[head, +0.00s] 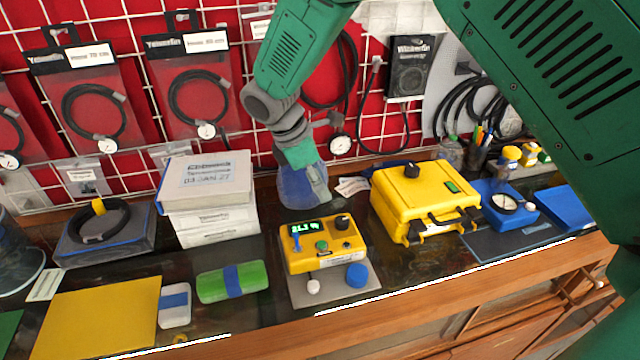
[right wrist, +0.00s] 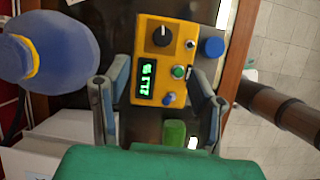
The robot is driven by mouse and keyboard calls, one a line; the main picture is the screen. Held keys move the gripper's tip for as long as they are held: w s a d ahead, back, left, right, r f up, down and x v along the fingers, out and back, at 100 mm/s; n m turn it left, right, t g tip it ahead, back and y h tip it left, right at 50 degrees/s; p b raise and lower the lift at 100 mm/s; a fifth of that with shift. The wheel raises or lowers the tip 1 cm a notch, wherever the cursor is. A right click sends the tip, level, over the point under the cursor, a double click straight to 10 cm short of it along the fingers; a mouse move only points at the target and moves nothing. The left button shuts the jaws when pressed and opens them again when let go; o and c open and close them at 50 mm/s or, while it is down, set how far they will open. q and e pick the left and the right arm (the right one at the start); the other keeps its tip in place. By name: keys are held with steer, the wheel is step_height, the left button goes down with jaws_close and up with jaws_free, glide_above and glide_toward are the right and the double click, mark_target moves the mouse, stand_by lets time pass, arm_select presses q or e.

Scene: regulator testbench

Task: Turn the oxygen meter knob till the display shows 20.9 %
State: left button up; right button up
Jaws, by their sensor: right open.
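The oxygen meter (head: 325,262) is a yellow box on a grey plate on the bench, with a lit green display (head: 305,228). The display reads about 21 %; its last digit is hard to make out. The black knob (head: 342,222) is at the meter's upper right. In the right wrist view the knob (right wrist: 162,36) has a white pointer mark, beyond the fingertips. My right gripper (head: 305,198) hangs behind and above the meter. In the wrist view its two fingers (right wrist: 160,95) are apart with nothing between them, the meter lying beyond. My left gripper is not in view.
A yellow case (head: 425,200) stands right of the meter and stacked white boxes (head: 210,220) left. A green and blue block (head: 232,281) and a yellow mat (head: 95,315) lie at front left. Cables hang on the red back wall. A blue cap (head: 357,274) sits before the meter.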

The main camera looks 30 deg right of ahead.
steer(key=s+d+m+t+y+b, duration=0.2)
steer(key=s+d+m+y+b, duration=0.15)
steer(key=m, duration=0.25)
steer(key=m+t+y+b, duration=0.15)
steer(key=m+t, duration=0.25)
steer(key=m, duration=0.4)
glide_toward(342, 219)
steer(key=x, duration=0.9)
steer(key=shift+w+f+b, duration=0.1)
steer(key=shift+f+b, duration=0.3)
